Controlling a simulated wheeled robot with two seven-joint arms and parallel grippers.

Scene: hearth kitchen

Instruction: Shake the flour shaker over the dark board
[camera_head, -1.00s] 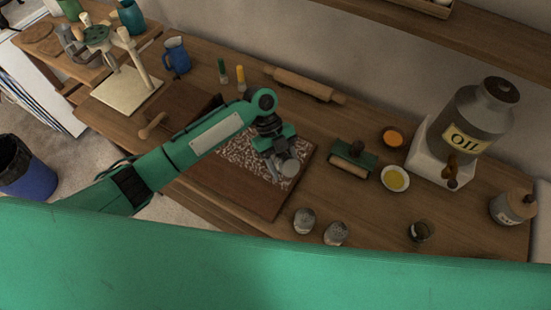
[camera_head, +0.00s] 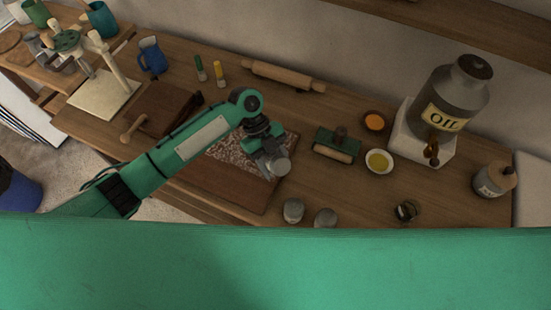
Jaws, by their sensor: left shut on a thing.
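The dark board (camera_head: 231,188) lies on the wooden counter, reddish brown with a whitish speckled patch on its far part. My left gripper (camera_head: 267,156) is above the right side of the board, shut on the flour shaker. The flour shaker (camera_head: 278,168) is a small grey cylinder, partly hidden by the gripper, and it looks tilted. My arm covers part of the board. My right gripper is not in view.
Two grey-topped jars (camera_head: 293,210) stand right of the board's near corner. A green-backed brush (camera_head: 338,143), a bowl of yellow (camera_head: 379,161) and an oil can (camera_head: 452,100) are to the right. A rolling pin (camera_head: 283,75) lies behind.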

